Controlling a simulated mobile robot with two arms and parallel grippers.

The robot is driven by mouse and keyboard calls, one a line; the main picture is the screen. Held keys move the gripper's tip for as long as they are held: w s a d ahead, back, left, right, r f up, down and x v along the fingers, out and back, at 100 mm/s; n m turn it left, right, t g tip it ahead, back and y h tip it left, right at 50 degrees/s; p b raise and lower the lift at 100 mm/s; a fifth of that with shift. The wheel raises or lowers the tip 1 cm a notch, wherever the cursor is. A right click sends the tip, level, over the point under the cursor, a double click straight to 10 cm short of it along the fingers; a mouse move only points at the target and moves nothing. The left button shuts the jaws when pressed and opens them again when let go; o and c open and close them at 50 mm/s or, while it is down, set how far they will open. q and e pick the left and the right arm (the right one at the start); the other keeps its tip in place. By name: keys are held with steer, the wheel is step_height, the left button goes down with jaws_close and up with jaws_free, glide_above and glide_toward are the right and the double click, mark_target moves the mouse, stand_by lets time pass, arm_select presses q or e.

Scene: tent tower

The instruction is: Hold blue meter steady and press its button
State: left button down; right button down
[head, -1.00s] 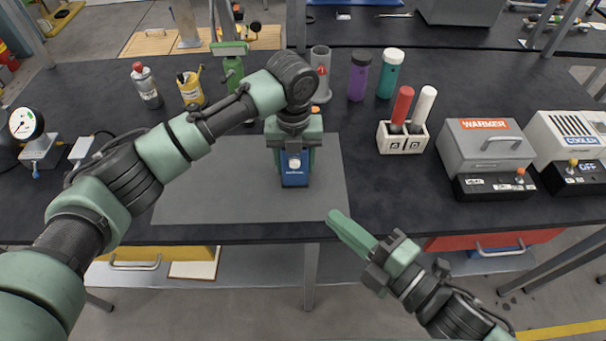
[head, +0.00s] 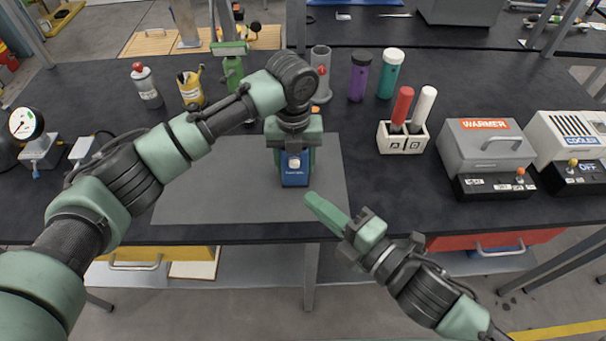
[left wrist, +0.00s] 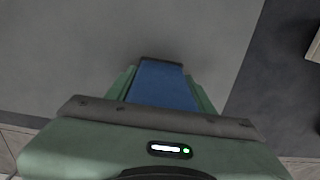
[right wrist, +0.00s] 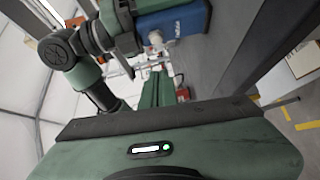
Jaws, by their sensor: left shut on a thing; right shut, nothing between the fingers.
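The blue meter (head: 294,176) stands on the grey mat, its front face with a pale round button (head: 294,164) turned toward me. My left gripper (head: 294,150) is above it and shut on its upper part. In the left wrist view the meter's blue top (left wrist: 163,85) lies between the fingers. My right gripper (head: 312,202) is shut and empty, its tip in front of the meter, low and slightly right, apart from it. The right wrist view shows the meter (right wrist: 175,20) and its pale button (right wrist: 155,38) beyond the right fingertips (right wrist: 158,80).
The grey mat (head: 220,195) is clear left of the meter. A white rack (head: 403,142) with red and white sticks stands to the right. The warmer (head: 487,150) and cooler (head: 570,145) are farther right.

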steer(key=w, duration=0.2)
steer(key=w+a, duration=0.1)
steer(key=w, duration=0.1)
steer(key=w+a, duration=0.1)
steer(key=w, duration=0.2)
steer(key=shift+a+f, duration=0.2)
steer(key=shift+f, duration=0.15)
steer(key=shift+w, duration=0.8)
arm_select(q)
steer(key=shift+s+d, duration=0.1)
steer(key=shift+s, duration=0.05)
arm_select(e)
steer(key=shift+w+d+f, duration=0.1)
steer(key=shift+w, duration=0.25)
arm_select(q)
steer(key=shift+s, duration=0.1)
arm_select(e)
steer(key=shift+s, duration=0.1)
arm_select(q)
steer(key=shift+f, duration=0.1)
arm_select(e)
glide_toward(299, 165)
steer(key=s, duration=0.5)
steer(key=shift+s+d+r, duration=0.2)
steer(key=shift+s+r, duration=0.05)
steer(key=shift+r, duration=0.1)
